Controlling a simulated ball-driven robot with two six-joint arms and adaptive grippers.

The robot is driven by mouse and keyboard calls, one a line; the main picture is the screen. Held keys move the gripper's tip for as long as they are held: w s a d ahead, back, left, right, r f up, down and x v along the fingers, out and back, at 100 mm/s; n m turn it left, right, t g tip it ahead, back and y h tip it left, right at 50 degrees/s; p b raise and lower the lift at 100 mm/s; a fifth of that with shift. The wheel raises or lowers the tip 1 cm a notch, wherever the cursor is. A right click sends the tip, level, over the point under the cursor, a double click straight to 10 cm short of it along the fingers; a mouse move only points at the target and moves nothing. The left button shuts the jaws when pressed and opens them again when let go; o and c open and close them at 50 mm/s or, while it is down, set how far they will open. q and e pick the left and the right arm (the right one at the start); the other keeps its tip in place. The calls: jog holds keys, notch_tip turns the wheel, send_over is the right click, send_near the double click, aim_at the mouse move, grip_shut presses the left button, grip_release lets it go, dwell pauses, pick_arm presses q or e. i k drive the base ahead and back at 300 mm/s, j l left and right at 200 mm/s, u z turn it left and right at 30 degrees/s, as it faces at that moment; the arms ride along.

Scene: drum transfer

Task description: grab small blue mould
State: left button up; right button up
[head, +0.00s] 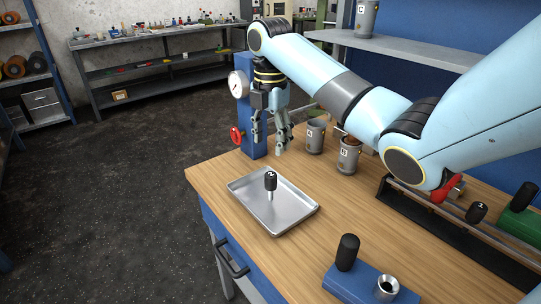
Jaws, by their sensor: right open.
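The small blue mould looks to be the blue block (352,287) at the front edge of the picture, partly cut off at the bottom. A black rounded handle stands on its left part and a silver funnel-like cup (387,284) on its right. My right gripper (270,138) points down above the back left of the wooden bench, beside the blue gauge post. Its fingers are apart with nothing between them. It is far behind and to the left of the blue block. My left gripper is not in view.
A metal tray (248,208) holds a black-handled tool marked 2 (271,182). Two grey cups (315,136) stand behind it. A blue post (247,120) has a gauge and red knob. A dark rail (440,230) and a green block (521,222) lie right. Bench between tray and rail is clear.

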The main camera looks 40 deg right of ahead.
aim_at(350, 280)
jog(key=k+j, duration=0.75)
jog(key=j, duration=0.2)
